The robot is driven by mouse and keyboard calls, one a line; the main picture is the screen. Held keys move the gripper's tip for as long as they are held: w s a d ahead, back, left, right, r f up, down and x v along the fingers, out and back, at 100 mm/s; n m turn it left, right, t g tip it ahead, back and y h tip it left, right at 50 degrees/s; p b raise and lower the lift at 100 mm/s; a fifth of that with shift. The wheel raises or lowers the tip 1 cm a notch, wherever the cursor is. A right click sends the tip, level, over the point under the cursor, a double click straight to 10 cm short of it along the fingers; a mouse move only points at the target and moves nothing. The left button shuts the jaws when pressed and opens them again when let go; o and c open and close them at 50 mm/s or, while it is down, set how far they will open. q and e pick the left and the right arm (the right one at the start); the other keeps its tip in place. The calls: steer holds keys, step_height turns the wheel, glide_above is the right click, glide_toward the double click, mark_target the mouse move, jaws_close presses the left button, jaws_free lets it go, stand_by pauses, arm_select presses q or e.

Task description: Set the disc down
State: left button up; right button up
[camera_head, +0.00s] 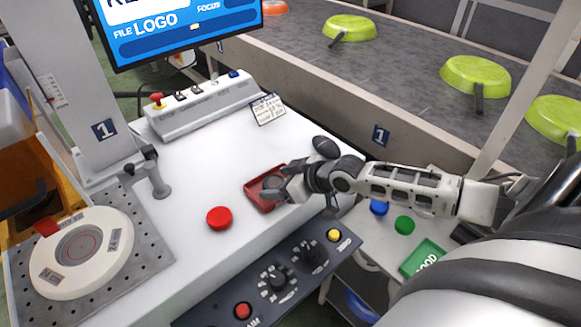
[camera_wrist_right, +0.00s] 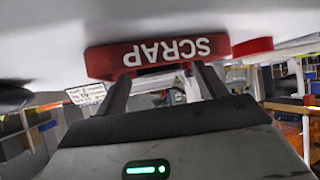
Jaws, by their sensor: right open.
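A red disc (camera_head: 219,218) lies flat on the white worktop, in front of and left of a red tray (camera_head: 253,199). The tray's front wall, marked SCRAP, shows upside down in the wrist view (camera_wrist_right: 110,62). My right gripper (camera_head: 285,190) is over the tray's right side in the head view. In the wrist view its two fingers (camera_wrist_right: 162,90) are spread, with nothing seen between them. A blue disc (camera_head: 378,207) and a green disc (camera_head: 404,225) lie on the side surface at right. I cannot tell whether a grey round shape inside the tray is a disc or part of my gripper.
A button panel (camera_head: 270,278) runs along the worktop's front. A switch box (camera_head: 205,104) and monitor (camera_head: 180,30) stand behind. A round fixture (camera_head: 55,272) is at left. The conveyor (camera_head: 400,75) carries green pans. A green GOOD tray (camera_head: 424,257) is at right.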

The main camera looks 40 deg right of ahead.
steer(key=p+v, duration=0.3)
steer(key=v, duration=0.9)
steer(key=shift+m, duration=0.5)
steer(key=s+a+f, duration=0.1)
steer(key=a+f, duration=0.1)
steer(key=s+a+f, duration=0.4)
steer(key=f, duration=0.1)
steer(key=shift+s+a+f, duration=0.1)
steer(key=shift+s+a, duration=0.05)
steer(key=shift+a, duration=0.2)
steer(key=shift+m+h, duration=0.3)
steer(key=shift+h, duration=0.2)
steer(key=s+a+f, duration=0.1)
steer(key=a, duration=0.1)
steer(key=s+a+f, duration=0.1)
steer(key=a, duration=0.1)
steer(key=s+a+f, duration=0.1)
steer(key=a, duration=0.1)
steer(key=shift+a, duration=0.3)
steer(key=shift+h, duration=0.3)
steer(key=a, duration=0.2)
steer(key=s+a, duration=0.1)
steer(key=a, duration=0.2)
steer(key=shift+s+a+f, duration=0.15)
steer(key=shift+a+f, duration=0.2)
arm_select(q)
steer(key=shift+s+a+r, duration=0.1)
steer(key=shift+a+r, duration=0.2)
steer(key=shift+r, duration=0.4)
